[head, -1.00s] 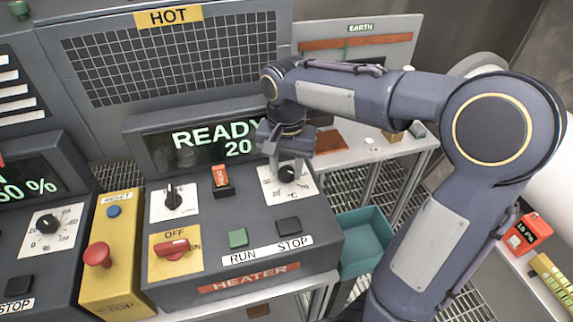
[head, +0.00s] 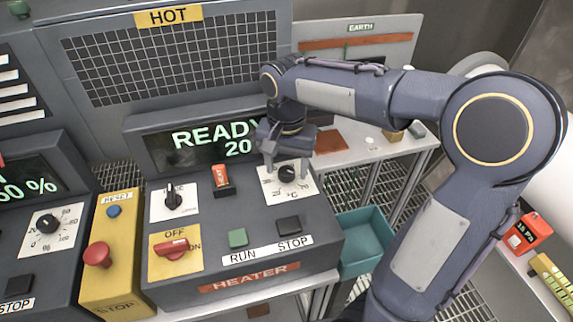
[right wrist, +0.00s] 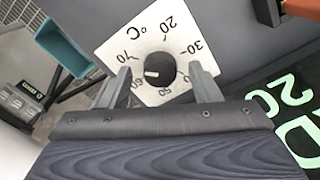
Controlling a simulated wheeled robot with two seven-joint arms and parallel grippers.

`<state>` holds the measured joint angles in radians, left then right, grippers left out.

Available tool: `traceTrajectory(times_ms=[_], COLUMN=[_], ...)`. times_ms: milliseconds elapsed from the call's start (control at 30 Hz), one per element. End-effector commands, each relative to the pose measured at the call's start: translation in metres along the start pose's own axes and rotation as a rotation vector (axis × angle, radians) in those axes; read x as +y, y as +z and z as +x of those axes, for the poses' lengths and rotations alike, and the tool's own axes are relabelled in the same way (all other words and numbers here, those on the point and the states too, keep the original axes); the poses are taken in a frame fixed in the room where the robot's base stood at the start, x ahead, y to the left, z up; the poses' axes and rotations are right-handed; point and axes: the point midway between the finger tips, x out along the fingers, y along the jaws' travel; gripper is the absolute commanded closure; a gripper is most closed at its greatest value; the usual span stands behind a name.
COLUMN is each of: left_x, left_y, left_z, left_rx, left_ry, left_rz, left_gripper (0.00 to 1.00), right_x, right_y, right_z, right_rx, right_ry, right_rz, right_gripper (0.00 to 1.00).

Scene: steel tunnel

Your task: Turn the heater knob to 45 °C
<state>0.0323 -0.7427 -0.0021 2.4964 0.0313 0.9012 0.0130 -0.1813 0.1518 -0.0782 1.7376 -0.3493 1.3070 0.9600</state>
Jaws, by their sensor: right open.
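The heater knob (head: 287,173) is a black round knob on a white dial plate (head: 304,190) at the right of the heater panel. In the right wrist view the knob (right wrist: 161,66) sits at the middle of the plate, with a pale mark on its left side, toward the 60 and 70 marks. My right gripper (head: 287,166) is over the dial. In the right wrist view, my right gripper (right wrist: 160,74) has its fingers apart, one on each side of the knob, with gaps visible between. The heater display (head: 215,140) reads READY and 20. My left gripper is out of view.
A red-capped switch (head: 222,177), a black selector knob (head: 173,197), a red OFF/ON switch (head: 172,247), a green RUN button (head: 238,238) and a black STOP button (head: 288,225) share the panel. A teal bin (head: 365,240) stands to the right.

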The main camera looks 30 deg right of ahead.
Motion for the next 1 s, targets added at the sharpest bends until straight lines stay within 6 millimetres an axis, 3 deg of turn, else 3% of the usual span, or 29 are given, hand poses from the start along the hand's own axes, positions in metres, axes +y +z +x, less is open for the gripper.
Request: traceTrajectory(times_ms=[300, 500, 1000], left_x=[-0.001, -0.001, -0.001], left_y=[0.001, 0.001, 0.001], left_z=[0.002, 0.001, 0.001], left_rx=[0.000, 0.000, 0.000], left_ry=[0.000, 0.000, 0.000], left_rz=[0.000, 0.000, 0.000], left_gripper=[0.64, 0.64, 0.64], right_x=[-0.001, -0.001, 0.000], right_y=[0.000, 0.000, 0.000], right_z=[-0.050, -0.072, -0.075], right_rx=[0.003, 0.002, 0.001], right_ry=[-0.004, -0.003, -0.001], right_rz=[0.000, -0.001, 0.000], right_gripper=[0.43, 0.43, 0.43])
